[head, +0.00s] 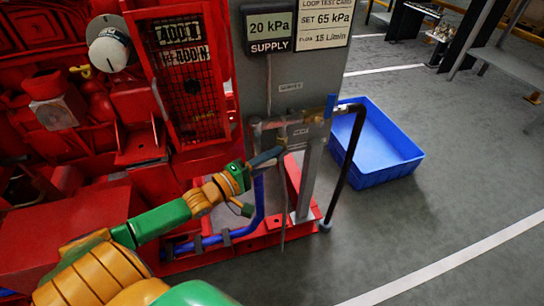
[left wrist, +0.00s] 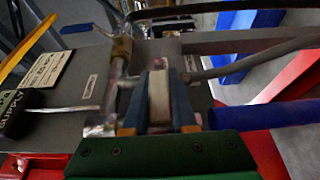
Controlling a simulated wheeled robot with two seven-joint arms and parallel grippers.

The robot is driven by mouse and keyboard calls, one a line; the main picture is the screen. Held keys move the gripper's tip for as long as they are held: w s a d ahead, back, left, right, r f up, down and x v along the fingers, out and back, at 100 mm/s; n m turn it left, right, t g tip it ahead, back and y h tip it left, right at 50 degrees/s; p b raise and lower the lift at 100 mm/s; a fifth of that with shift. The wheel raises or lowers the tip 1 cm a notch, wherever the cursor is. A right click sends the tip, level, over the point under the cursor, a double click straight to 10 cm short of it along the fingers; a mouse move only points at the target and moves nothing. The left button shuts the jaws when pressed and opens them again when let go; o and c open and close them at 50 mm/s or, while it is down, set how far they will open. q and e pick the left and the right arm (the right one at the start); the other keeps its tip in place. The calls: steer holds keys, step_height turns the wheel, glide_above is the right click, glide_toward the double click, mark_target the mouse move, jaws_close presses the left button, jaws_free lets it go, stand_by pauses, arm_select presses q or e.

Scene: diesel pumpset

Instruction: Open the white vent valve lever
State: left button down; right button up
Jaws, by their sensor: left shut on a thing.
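The white vent valve lever (left wrist: 158,98) shows in the left wrist view as a pale bar between the two blue fingers of my left gripper (left wrist: 158,115). The fingers are shut on it. In the head view my left gripper (head: 272,156) reaches the pipework at the lower front of the grey panel (head: 290,75), just left of and below a small VENT label (head: 298,131). The lever is too small and covered to make out there. The valve body behind the fingers is partly hidden. My right gripper is not in view.
A blue-handled valve (head: 330,105) sits right of the vent, with a black hose (head: 350,155) curving to the floor. A blue crate (head: 375,150) stands behind it. A red engine with a mesh guard (head: 185,75) fills the left. The right floor is mostly clear.

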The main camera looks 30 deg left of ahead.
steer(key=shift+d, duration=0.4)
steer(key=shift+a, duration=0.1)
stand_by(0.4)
